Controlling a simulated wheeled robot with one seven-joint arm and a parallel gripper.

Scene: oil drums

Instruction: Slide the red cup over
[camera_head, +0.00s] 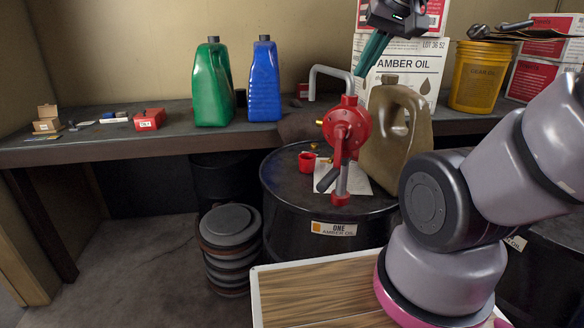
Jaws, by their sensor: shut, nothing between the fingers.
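The small red cup (307,161) stands on the black oil drum (292,207), left of the red hand pump (347,128). A white sheet of paper lies on the drum beside it. My gripper (362,72) is high up, above and to the right of the cup, in front of the white Amber Oil box (425,68). Its teal fingers point down and left and look closed together, holding nothing. The gripper is well apart from the cup.
An olive jug (392,145) stands right of the pump. A green jug (212,85), a blue jug (264,85) and a yellow bucket (480,75) stand on the bench (90,148) behind. The pump's handle and spout rise close to the cup.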

